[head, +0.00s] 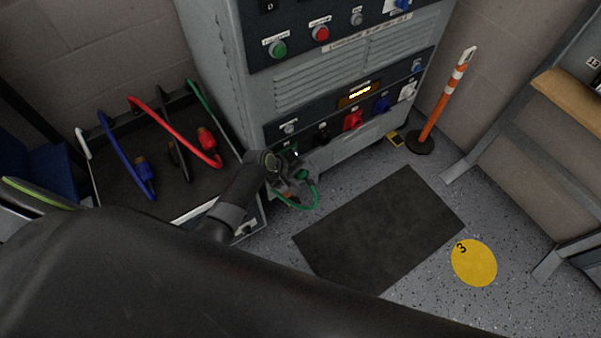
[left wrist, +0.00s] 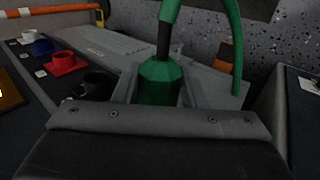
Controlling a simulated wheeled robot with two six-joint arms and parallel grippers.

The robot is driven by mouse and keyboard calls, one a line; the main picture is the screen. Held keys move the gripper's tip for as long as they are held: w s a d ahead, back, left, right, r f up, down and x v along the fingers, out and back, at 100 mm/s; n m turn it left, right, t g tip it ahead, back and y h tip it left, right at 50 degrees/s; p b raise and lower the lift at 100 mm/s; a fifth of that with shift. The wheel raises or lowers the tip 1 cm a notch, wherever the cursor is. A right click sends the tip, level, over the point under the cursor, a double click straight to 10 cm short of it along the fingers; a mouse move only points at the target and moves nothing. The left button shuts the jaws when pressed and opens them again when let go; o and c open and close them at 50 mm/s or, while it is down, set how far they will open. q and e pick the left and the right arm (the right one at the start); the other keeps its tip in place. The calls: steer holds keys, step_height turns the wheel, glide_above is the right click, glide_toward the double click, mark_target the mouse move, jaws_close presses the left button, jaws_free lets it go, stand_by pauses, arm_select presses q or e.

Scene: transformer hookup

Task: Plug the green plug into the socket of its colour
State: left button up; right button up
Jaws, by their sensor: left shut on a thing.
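My left gripper (head: 292,180) is shut on the green plug (left wrist: 160,82), low in front of the grey cabinet. The plug sits between the fingers in the left wrist view, its green cable (head: 312,200) looping down and back up. In the head view, a dark green patch, likely the green socket (head: 290,150), shows just behind the gripper at the left end of the cabinet's lower row. The gripper partly hides it, and I cannot tell whether plug and socket touch. My right gripper is not in view.
The black (head: 322,136), red (head: 352,120), blue (head: 382,104) and white (head: 407,91) sockets continue the row rightwards. A dark tray (head: 97,186) with other coloured cables stands left. A dark mat (head: 380,228) lies on the floor; an orange post (head: 442,100) stands right.

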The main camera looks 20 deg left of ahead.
arm_select(q)
steer(key=shift+w+a, duration=0.45)
steer(key=shift+a, duration=0.1)
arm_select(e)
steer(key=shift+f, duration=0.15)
arm_select(q)
steer(key=o, duration=1.2)
steer(key=shift+s+r, duration=0.1)
steer(key=shift+r, duration=0.05)
steer(key=shift+p+v, duration=0.75)
steer(key=shift+p, duration=0.1)
steer(key=shift+p+v, duration=2.65)
steer(key=shift+p, duration=0.25)
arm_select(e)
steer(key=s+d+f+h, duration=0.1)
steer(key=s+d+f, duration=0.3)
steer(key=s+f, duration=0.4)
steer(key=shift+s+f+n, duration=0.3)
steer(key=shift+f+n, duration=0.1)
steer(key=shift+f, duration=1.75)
